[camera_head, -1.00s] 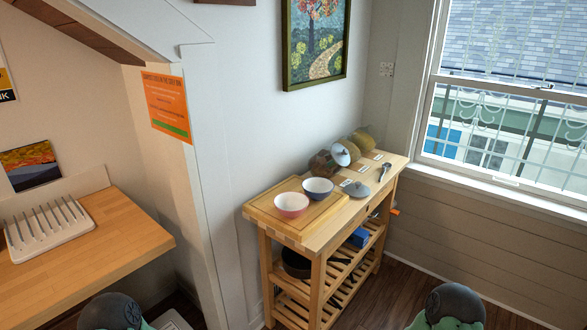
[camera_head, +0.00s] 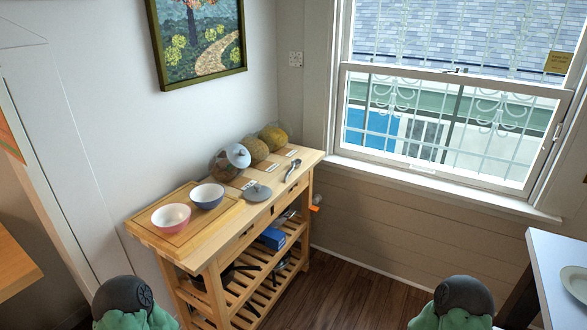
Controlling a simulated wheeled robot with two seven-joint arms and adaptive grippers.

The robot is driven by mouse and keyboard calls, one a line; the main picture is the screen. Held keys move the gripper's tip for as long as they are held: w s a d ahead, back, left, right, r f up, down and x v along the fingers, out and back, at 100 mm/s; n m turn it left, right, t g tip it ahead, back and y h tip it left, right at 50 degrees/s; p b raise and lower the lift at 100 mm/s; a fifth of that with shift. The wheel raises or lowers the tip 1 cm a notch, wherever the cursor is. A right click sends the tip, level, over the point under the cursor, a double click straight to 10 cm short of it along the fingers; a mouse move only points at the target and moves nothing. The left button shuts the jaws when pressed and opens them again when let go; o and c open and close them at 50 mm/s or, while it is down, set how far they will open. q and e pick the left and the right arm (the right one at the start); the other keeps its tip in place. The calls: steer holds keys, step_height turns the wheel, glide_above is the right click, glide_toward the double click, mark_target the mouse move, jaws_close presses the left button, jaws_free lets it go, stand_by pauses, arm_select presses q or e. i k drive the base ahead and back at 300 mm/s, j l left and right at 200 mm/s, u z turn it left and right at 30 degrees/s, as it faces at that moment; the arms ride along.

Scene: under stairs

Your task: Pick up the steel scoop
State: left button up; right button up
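A slim dark metal utensil (camera_head: 292,170), which looks like the steel scoop, lies on the far right part of the wooden cart's top (camera_head: 304,155). It is too small to tell its exact shape. A grey lid-like disc with a knob (camera_head: 257,193) lies nearer on the same top. A glass jar with a tilted pale lid (camera_head: 229,163) stands behind it, by the wall. Neither of my grippers is in view; only green and dark parts of my arms show at the bottom edge, well apart from the cart.
A pink bowl (camera_head: 170,217) and a blue bowl (camera_head: 207,196) sit on a cutting board (camera_head: 154,231) at the cart's left. Two roundish yellowish objects stand at the back. A blue box (camera_head: 272,237) is on a lower shelf. A white table (camera_head: 556,262) stands at right; open floor (camera_head: 350,290) lies between.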

mark_target(296, 163)
steer(key=i+l, duration=0.6)
steer(key=i, duration=0.2)
steer(key=i+l, duration=0.65)
steer(key=i, duration=0.15)
steer(key=i+l, duration=0.6)
steer(key=i, duration=0.15)
steer(key=i+l+u, duration=0.1)
steer(key=u, duration=0.35)
steer(key=i+l+u, duration=0.1)
steer(key=u, duration=0.35)
steer(key=l+u, duration=0.15)
steer(key=u, duration=0.25)
steer(key=i+l+u, duration=0.1)
steer(key=u, duration=0.35)
